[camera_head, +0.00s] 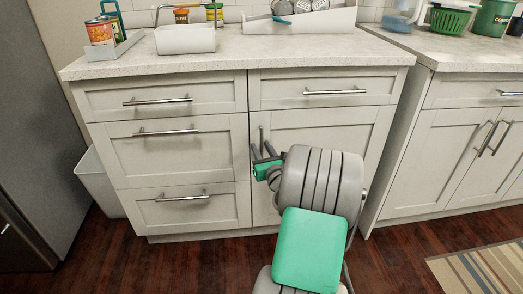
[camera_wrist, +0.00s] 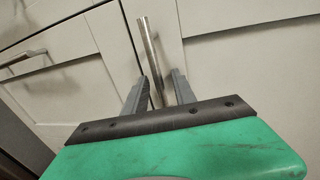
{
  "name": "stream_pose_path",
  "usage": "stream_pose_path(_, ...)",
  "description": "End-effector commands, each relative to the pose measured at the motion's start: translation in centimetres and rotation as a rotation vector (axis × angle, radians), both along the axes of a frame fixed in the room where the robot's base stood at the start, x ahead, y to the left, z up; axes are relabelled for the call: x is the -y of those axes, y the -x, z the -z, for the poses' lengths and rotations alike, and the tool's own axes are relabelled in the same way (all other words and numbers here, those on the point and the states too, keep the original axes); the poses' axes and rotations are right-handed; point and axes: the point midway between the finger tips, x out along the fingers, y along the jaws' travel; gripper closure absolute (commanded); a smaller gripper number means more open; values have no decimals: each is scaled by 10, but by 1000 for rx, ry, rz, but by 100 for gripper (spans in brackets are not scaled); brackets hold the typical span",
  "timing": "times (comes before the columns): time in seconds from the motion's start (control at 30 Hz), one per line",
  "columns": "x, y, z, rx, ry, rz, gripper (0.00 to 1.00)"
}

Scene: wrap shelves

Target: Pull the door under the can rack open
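The cabinet door (camera_head: 345,130) is a pale panel door below a drawer and looks shut; the wrist view shows it close up (camera_wrist: 235,65). Its upright metal bar handle (camera_head: 261,133) is near the door's left edge and also shows in the wrist view (camera_wrist: 148,45). My gripper (camera_head: 264,151) is at the handle, with its fingers apart. In the wrist view my gripper (camera_wrist: 161,76) has one finger on each side of the bar, which looks closer to the left finger. My arm hides the door's lower middle. A white rack with cans (camera_head: 300,22) stands on the counter above.
Drawers (camera_head: 165,155) with horizontal handles are left of the door, and another drawer (camera_head: 320,92) is above it. A grey bin (camera_head: 97,182) stands at left. Another cabinet (camera_head: 430,170) is at right, with a striped rug (camera_head: 480,272) before it. Dark floor is otherwise open.

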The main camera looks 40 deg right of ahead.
Motion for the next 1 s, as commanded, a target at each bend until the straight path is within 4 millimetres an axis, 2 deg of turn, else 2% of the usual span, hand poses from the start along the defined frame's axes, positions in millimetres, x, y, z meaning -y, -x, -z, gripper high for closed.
stream_pose_path(0.03, 0, 0, 0, 0, 0, 0, 72)
stream_pose_path(0.4, 0, 0, 0, 0, 1, 0, 100)
stream_pose_path(1.0, 0, 0, 0, -1, 1, 0, 100)
